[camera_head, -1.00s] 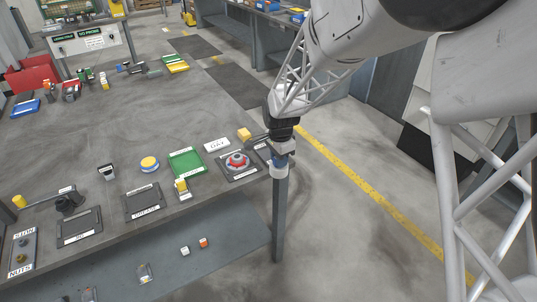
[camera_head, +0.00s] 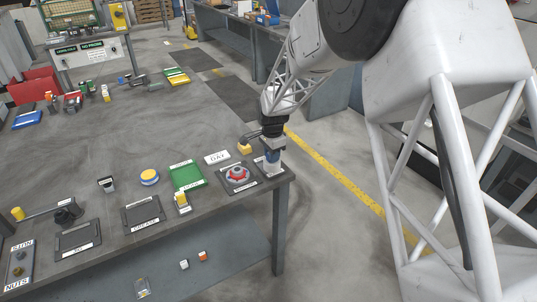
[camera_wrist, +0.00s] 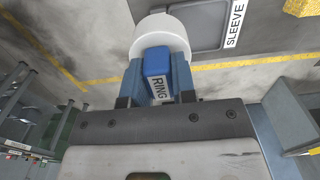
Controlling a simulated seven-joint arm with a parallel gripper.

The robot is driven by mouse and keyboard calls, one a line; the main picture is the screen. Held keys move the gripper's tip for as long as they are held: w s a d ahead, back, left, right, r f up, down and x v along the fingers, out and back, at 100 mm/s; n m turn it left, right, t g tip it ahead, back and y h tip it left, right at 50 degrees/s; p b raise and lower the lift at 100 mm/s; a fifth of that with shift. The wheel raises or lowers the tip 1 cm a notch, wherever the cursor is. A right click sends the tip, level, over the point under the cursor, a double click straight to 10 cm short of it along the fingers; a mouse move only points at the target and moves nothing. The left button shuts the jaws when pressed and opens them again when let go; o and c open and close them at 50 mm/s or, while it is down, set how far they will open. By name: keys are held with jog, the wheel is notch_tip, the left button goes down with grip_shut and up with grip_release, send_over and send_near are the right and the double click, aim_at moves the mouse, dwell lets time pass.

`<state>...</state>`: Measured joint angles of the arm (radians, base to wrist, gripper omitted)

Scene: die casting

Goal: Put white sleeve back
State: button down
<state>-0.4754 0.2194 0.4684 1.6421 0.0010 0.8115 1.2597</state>
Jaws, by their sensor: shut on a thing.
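The white sleeve (camera_wrist: 160,28) is a short round white piece at my fingertips. It also shows small in the head view (camera_head: 271,168). My gripper (camera_wrist: 157,72) is shut, with a blue piece (camera_wrist: 157,62) labelled RING between its fingers, up against the sleeve. Whether the blue piece is part of the sleeve I cannot tell. The dark mat labelled SLEEVE (camera_wrist: 205,40) lies beside the sleeve in the wrist view, which overlaps its edge there. In the head view the sleeve is over the table's right corner, at the mat; any gap is unclear.
A mat with a red and grey round part (camera_head: 237,174) lies just left of my gripper. A yellow block (camera_head: 244,149), a DAI label plate (camera_head: 217,158) and a green tray (camera_head: 187,175) are near. The table's right edge is close, with floor beyond.

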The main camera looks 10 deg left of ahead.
jog(key=shift+w+a+f, duration=0.1)
jog(key=shift+w+a, duration=0.3)
jog(key=shift+w, duration=0.45)
jog(key=shift+w+a+f, duration=0.1)
jog(key=shift+w+a, duration=0.35)
jog(key=shift+w, duration=0.35)
jog(key=shift+w+a+f, duration=0.1)
jog(key=shift+w+a, duration=0.3)
jog(key=shift+w, duration=0.45)
jog(key=shift+f, duration=1.7)
jog(key=shift+f, duration=0.15)
jog(key=c, duration=0.9)
grip_release()
jog(key=shift+c, duration=0.2)
notch_tip(320, 180, up, 12)
